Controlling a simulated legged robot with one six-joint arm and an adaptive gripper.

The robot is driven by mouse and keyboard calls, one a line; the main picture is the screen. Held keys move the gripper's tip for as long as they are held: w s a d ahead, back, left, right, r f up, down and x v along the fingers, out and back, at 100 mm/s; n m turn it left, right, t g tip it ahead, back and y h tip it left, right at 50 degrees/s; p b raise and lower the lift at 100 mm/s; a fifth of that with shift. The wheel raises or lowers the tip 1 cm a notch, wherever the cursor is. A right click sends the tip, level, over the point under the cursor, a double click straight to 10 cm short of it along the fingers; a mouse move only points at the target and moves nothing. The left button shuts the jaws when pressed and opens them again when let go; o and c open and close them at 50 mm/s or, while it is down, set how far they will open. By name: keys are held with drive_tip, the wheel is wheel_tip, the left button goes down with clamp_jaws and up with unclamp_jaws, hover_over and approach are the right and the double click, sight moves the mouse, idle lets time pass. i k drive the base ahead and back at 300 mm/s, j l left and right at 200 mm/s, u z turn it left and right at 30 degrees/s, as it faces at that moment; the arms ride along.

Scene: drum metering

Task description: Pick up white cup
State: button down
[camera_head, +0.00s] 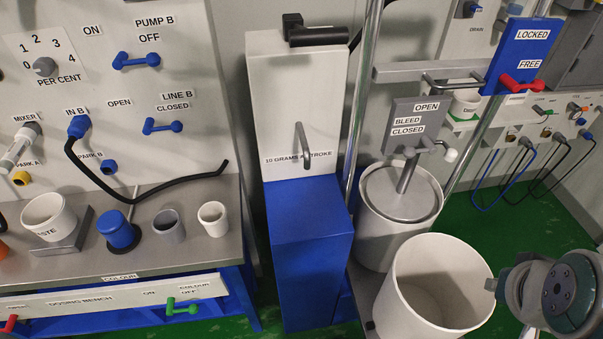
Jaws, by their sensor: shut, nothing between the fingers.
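A small white cup (213,219) stands upright on the grey bench top near its right end, with its open mouth facing up. A grey cup (169,226) stands just left of it, and the two are apart. A larger white pot (48,217) with a label reading partly "STE" sits at the left, by a grey stand. A grey and black part of my arm shows at the lower right, far from the white cup. My gripper's fingers are not in view.
A blue lidded container (118,231) stands left of the grey cup. A black hose (150,193) arches behind the cups. A blue and white dosing stand (308,240) rises right of the bench. A big white bucket (433,290) stands between it and my arm.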

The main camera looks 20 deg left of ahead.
sight(213, 215)
drive_tip(key=k+j+u, duration=0.2)
drive_tip(key=j, duration=0.35)
drive_tip(key=k+u, duration=0.1)
drive_tip(key=u, duration=1.35)
drive_tip(key=i+j+z, duration=0.15)
drive_tip(key=i, duration=0.35)
